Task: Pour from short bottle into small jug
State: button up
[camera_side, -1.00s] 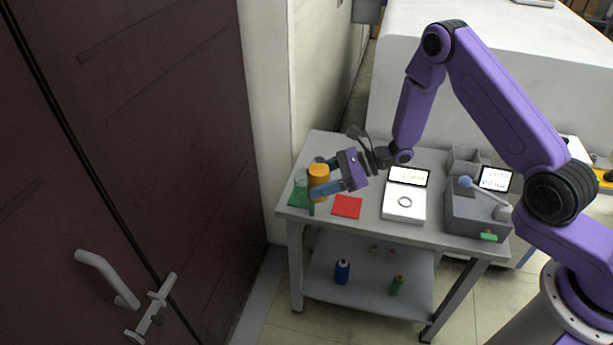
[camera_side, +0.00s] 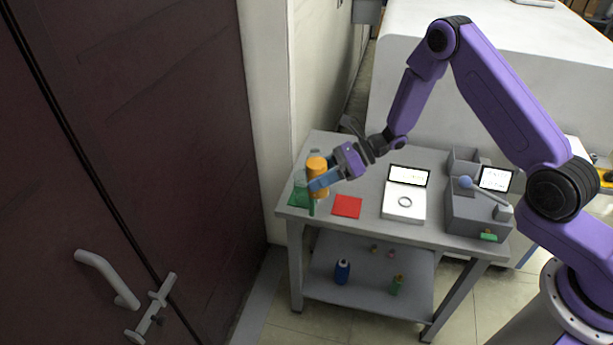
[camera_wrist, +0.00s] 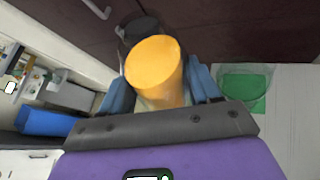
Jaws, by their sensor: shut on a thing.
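The short bottle, an orange cylinder (camera_side: 317,169), is at the far left of the grey table. My gripper (camera_side: 319,180) is shut on it, and the wrist view shows the orange bottle (camera_wrist: 154,68) between my blue fingers (camera_wrist: 160,88). A clear vessel, which looks like the small jug (camera_wrist: 246,72), stands to the right of the bottle in the wrist view, over a green square (camera_wrist: 245,104). In the side view the green square (camera_side: 296,202) lies at the table's left corner, and the jug is faint there. I cannot tell whether anything is flowing.
A red square (camera_side: 347,206) lies right of the bottle. A white device with a ring (camera_side: 404,207) and grey bins (camera_side: 474,213) stand farther right. A dark round object (camera_wrist: 136,29) shows behind the bottle in the wrist view. A door (camera_side: 110,150) is close on the left.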

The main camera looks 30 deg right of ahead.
jog(key=shift+w, duration=0.1)
jog(key=shift+w+d+f+m+g, duration=0.1)
jog(key=shift+w+f+m+g, duration=0.25)
jog(key=shift+f+m+g, duration=0.4)
jog(key=shift+w+r+m, duration=0.2)
jog(key=shift+m, duration=0.15)
jog(key=shift+w+r+g+y, duration=0.1)
jog(key=shift+w+g+y, duration=0.05)
jog(key=shift+g+y, duration=0.2)
jog(key=shift+s+f+m+g+y, duration=0.15)
jog(key=shift+f+m+g, duration=0.25)
jog(key=shift+m, duration=0.25)
jog(key=shift+s+f+m+g+y, duration=0.15)
jog(key=shift+f+m+g, duration=0.2)
jog(key=shift+m, duration=0.3)
dwell(1.1)
jog(key=shift+s+r+m+g, duration=0.15)
jog(key=shift+r+m+g, duration=0.4)
jog(key=shift+r+m, duration=0.05)
dwell(0.8)
jog(key=shift+s+f+m+g+y, duration=0.1)
jog(key=shift+f+m+g+y, duration=0.2)
jog(key=shift+m, duration=0.2)
dwell(1.0)
jog(key=shift+w+f+m, duration=0.1)
jog(key=shift+w+m, duration=0.15)
jog(key=shift+m, duration=0.15)
dwell(0.6)
